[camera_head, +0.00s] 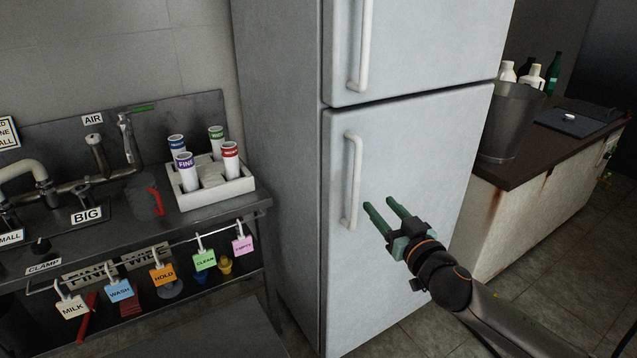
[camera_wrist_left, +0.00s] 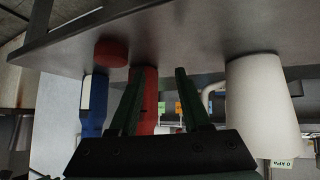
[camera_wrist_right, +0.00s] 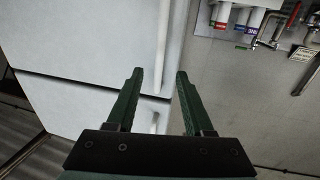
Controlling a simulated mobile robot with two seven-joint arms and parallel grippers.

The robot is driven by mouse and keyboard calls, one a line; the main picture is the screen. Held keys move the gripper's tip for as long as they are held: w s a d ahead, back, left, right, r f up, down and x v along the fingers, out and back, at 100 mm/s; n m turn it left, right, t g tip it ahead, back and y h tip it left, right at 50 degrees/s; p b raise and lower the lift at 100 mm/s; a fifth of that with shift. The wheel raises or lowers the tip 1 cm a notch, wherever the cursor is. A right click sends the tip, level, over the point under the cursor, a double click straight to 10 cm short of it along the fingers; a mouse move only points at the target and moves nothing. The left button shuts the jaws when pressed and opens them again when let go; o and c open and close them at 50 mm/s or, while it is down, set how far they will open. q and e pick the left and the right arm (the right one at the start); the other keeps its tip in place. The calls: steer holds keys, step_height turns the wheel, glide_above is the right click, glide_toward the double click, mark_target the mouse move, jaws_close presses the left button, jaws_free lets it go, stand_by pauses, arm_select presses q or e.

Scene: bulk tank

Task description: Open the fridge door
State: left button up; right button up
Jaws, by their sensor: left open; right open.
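The white fridge (camera_head: 420,190) stands in the middle of the head view, with an upper and a lower door, both shut. The lower door's vertical white handle (camera_head: 352,180) is on its left edge; the upper door's handle (camera_head: 362,45) is above it. My right gripper (camera_head: 378,205) is open and empty, in front of the lower door, just right of the lower handle and apart from it. In the right wrist view the fridge (camera_wrist_right: 90,60) fills the left side, and the lower handle (camera_wrist_right: 155,122) shows between the open fingers (camera_wrist_right: 155,85). My left gripper (camera_wrist_left: 157,85) shows only in its wrist view, open.
A metal sink bench (camera_head: 150,235) with a white rack (camera_head: 215,190) of labelled tubes and hanging coloured tags is left of the fridge. A counter (camera_head: 560,135) with a grey bucket (camera_head: 510,120) is at right. A white cup-like object (camera_wrist_left: 262,105) is near my left gripper.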

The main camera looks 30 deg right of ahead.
mark_target(358, 179)
steer(key=shift+w+d+r+p, duration=0.15)
steer(key=shift+w+d, duration=0.1)
steer(key=shift+w, duration=1.85)
steer(key=shift+w+d+f+p, duration=0.1)
steer(key=shift+w+d, duration=0.1)
steer(key=shift+w, duration=1.85)
steer(key=shift+w+d+r+p, duration=0.15)
steer(key=shift+w+d, duration=0.1)
steer(key=shift+w, duration=1.85)
steer(key=shift+f, duration=0.1)
steer(key=shift+c, duration=0.3)
jaws_close()
